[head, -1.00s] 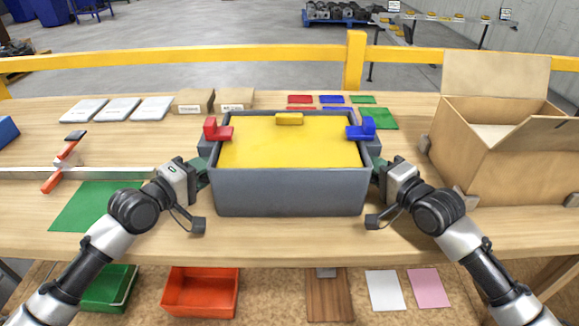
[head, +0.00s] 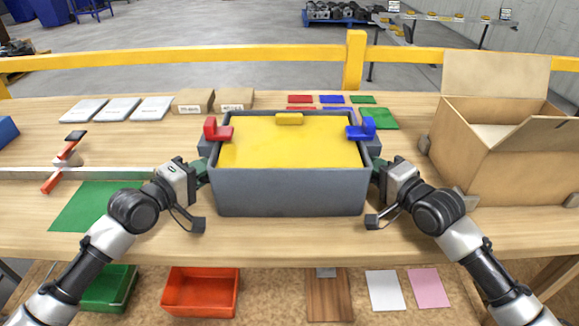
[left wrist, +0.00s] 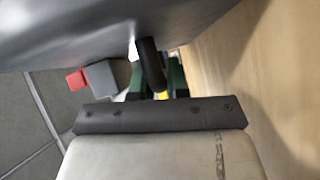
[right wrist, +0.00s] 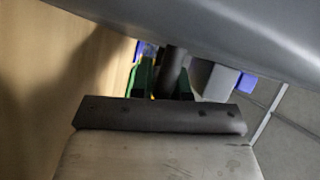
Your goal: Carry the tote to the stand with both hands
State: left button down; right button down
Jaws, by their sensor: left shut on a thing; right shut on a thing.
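The grey tote (head: 290,192) is in front of me over the wooden bench, level, with a flat yellow surface inside its rim. A red piece (head: 217,130) and a blue piece (head: 361,130) sit at its left and right sides, and a yellow block (head: 289,118) at its far edge. My left gripper (head: 203,172) is shut on the dark handle (left wrist: 150,65) on the left side. My right gripper (head: 376,172) is shut on the matching handle (right wrist: 171,70) on the right. I cannot tell whether the tote touches the bench.
An open cardboard box (head: 500,155) stands close to the right. Small boxes (head: 193,101) and white packets (head: 118,109) lie at the back left; coloured cards (head: 332,99) lie behind the tote. A yellow rail (head: 353,60) runs beyond the bench. A green mat (head: 90,207) lies left.

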pick_arm(q)
jog(key=shift+f, duration=0.1)
dwell(0.5)
jog(key=shift+r, duration=0.45)
pick_arm(e)
jog(key=shift+r, duration=0.4)
pick_arm(q)
jog(key=shift+w, duration=0.15)
pick_arm(e)
jog(key=shift+w, duration=0.15)
